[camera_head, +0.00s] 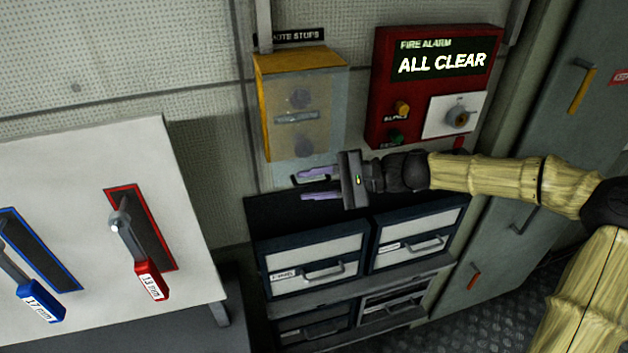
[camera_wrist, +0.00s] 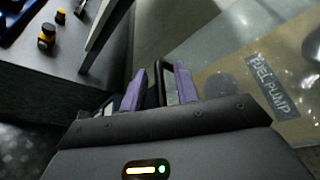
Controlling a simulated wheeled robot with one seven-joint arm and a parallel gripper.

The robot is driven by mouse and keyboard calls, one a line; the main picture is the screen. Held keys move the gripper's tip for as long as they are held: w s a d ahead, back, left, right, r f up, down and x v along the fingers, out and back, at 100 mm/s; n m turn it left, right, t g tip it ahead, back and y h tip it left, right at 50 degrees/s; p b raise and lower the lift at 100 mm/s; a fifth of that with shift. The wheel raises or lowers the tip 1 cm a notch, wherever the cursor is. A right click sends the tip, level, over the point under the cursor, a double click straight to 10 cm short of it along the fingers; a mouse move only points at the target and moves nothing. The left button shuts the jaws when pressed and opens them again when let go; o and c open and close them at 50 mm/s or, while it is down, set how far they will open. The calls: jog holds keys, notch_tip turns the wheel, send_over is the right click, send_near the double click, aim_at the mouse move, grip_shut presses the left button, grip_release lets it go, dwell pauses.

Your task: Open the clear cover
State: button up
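The clear cover (camera_head: 335,110) is a see-through panel over the front of a yellow box labelled as stops, on the back wall. It looks shut, with dark round controls and a pale bar-shaped handle (camera_head: 297,117) showing at its front. In the wrist view the box face appears at the right, with a "FUEL PUMP" label (camera_wrist: 269,86) seen through the cover. My gripper (camera_head: 318,184) is just below the box's lower edge, pointing left. In the wrist view the fingertips (camera_wrist: 160,80) are left of the label.
A red fire alarm panel (camera_head: 432,65) is right of the box, above my arm. Drawers (camera_head: 315,260) stand below my gripper. A white tool board (camera_head: 80,165) with blue and red handled tools is at the left. Grey cabinets (camera_head: 540,140) are at the right.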

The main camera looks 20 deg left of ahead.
grip_shut()
jog(key=shift+s, duration=0.1)
dwell(0.4)
